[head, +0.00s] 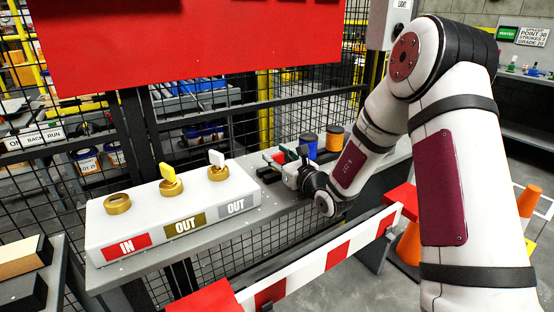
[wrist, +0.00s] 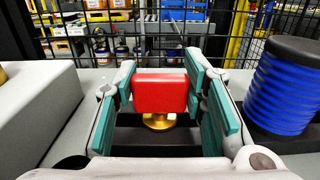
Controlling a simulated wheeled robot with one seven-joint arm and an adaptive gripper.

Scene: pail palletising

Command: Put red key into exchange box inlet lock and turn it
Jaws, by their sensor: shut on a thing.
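The white exchange box (head: 170,212) sits on the grey shelf at left in the head view. Its inlet lock (head: 117,203), above the red IN label, is an empty brass ring. A yellow key (head: 167,173) stands in the middle OUT lock, and a white key (head: 216,159) in the right OUT lock. My gripper (head: 287,163) is low over the shelf, right of the box. In the wrist view my gripper (wrist: 160,88) has its teal pads closed on the red key (wrist: 160,93). A brass part shows below the key's red head; its lower end is unclear.
Blue (head: 308,144) and orange (head: 335,138) spools stand just right of my gripper; the blue one is close in the wrist view (wrist: 288,85). A mesh fence rises behind the shelf (head: 270,222). A red-and-white barrier (head: 325,258) runs in front. A red panel hangs above.

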